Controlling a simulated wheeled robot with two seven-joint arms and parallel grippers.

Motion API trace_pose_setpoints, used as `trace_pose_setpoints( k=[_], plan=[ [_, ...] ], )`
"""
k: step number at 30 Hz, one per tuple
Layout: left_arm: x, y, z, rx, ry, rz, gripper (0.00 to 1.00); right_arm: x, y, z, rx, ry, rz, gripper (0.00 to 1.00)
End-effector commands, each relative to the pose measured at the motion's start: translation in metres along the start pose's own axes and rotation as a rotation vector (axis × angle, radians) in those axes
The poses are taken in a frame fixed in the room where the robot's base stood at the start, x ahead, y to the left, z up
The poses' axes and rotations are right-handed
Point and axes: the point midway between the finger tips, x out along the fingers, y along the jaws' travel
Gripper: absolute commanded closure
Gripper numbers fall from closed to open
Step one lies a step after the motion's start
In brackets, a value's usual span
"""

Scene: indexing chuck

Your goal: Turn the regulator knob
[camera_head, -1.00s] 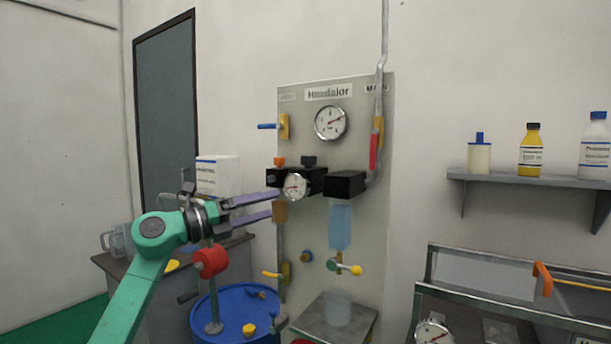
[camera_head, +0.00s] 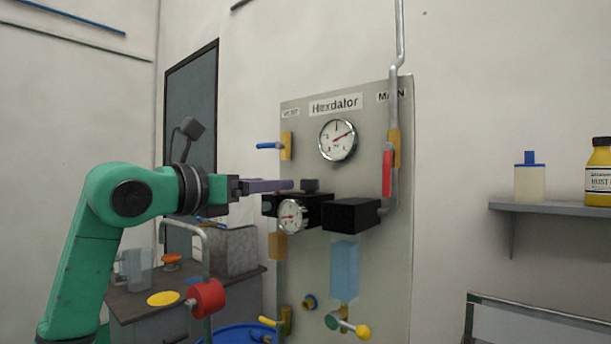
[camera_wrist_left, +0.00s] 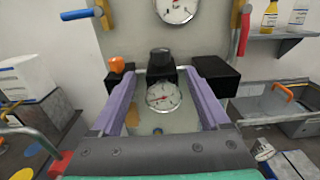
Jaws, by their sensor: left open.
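The dark regulator knob (camera_head: 310,185) sits on top of the black regulator body (camera_head: 318,208), which carries a small round gauge (camera_head: 291,216). In the left wrist view the knob (camera_wrist_left: 160,57) stands just beyond the small gauge (camera_wrist_left: 163,96). My left gripper (camera_head: 290,184) is level with the knob and just left of it in the head view. In the wrist view its two purple fingers are spread, and the gap between the fingertips (camera_wrist_left: 161,74) lines up with the knob. I cannot tell whether either finger touches it. My right gripper is not in view.
An orange knob (camera_wrist_left: 116,64) stands left of the regulator knob, close to a finger. A black box (camera_head: 352,215) juts from the panel (camera_head: 385,270) on the right. Above are a large gauge (camera_head: 338,140), a blue lever (camera_head: 269,146) and a red lever (camera_head: 387,172).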

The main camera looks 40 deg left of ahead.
Motion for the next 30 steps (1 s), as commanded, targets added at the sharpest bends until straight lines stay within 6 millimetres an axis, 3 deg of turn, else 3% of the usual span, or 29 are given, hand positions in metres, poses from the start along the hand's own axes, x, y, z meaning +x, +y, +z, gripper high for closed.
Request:
trace_pose_setpoints(
  k=[1, 4, 10, 15, 21, 23, 27, 28, 30],
  plan=[
    [0.015, 0.000, 0.006, -0.002, 0.007, -0.002, 0.21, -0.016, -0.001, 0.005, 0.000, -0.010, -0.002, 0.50],
    [0.043, 0.000, 0.008, -0.003, 0.006, -0.003, 0.21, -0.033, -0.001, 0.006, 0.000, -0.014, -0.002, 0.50],
    [0.087, 0.000, 0.007, -0.004, 0.004, -0.003, 0.21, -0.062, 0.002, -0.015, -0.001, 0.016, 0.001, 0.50],
    [0.101, 0.000, 0.002, -0.002, 0.001, -0.002, 0.21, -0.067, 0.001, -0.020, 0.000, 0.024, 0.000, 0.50],
    [0.102, 0.000, -0.001, -0.001, 0.001, -0.002, 0.21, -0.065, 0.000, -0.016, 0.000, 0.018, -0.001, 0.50],
    [0.102, 0.000, -0.001, -0.001, 0.001, -0.002, 0.40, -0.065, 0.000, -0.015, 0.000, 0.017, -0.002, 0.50],
    [0.101, 0.000, -0.001, -0.001, 0.001, -0.002, 0.94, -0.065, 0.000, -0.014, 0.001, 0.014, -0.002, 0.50],
    [0.101, 0.000, -0.001, -0.001, 0.001, -0.002, 1.00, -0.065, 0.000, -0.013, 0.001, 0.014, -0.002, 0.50],
    [0.101, 0.000, -0.001, -0.001, 0.001, 0.000, 1.00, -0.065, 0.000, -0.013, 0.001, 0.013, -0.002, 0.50]
  ],
)
